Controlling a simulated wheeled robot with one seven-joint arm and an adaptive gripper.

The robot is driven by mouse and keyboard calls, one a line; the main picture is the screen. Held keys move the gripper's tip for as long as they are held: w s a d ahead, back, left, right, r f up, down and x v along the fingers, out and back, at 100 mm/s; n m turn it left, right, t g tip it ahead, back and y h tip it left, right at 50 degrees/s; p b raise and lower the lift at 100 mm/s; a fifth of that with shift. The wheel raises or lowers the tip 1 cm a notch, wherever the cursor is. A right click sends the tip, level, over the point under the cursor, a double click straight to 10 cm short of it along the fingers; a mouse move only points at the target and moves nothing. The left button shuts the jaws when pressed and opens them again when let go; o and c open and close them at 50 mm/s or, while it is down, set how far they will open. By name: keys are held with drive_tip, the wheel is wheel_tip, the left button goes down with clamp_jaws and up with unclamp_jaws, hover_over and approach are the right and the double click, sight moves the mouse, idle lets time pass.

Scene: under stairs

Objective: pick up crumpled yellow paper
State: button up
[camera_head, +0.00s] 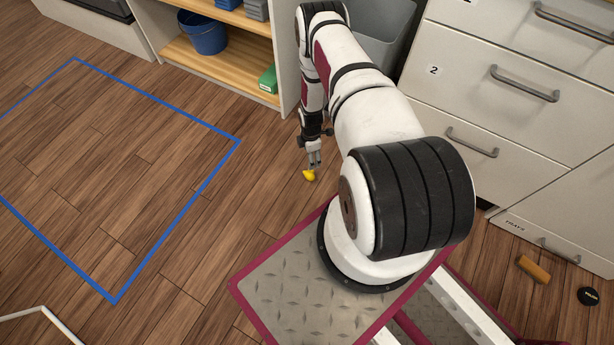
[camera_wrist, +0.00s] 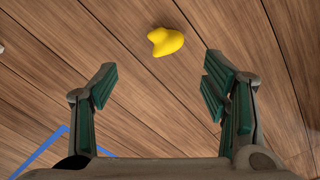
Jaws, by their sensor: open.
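The crumpled yellow paper (camera_head: 309,175) is a small lump on the wood floor, just in front of my base in the head view. In the wrist view the yellow paper (camera_wrist: 165,42) lies beyond the fingertips, near the top and roughly centred between them. My gripper (camera_head: 314,163) points down close above the paper in the head view. The gripper (camera_wrist: 160,88) is open, its green-padded fingers wide apart with only floor between them. Whether the fingertips touch the paper cannot be told from the head view, but the wrist view shows them apart.
A blue tape outline (camera_head: 175,222) marks the floor at left. A wooden shelf (camera_head: 222,67) holds a blue bucket (camera_head: 204,33) and a green box (camera_head: 268,79). White drawers (camera_head: 505,95) stand at right. A brown block (camera_head: 533,269) and black disc (camera_head: 588,296) lie at lower right.

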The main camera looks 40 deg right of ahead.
sight(309, 171)
wheel_tip(309, 171, down, 8)
drive_tip(key=b, duration=0.3)
drive_tip(key=shift+f, duration=0.1)
drive_tip(key=f+b, duration=0.2)
drive_tip(key=f, duration=0.3)
drive_tip(key=shift+s+a+f+b, duration=0.1)
drive_tip(key=shift+s+a+b, duration=0.1)
drive_tip(key=shift+a+b, duration=0.15)
drive_tip(key=c, duration=0.7)
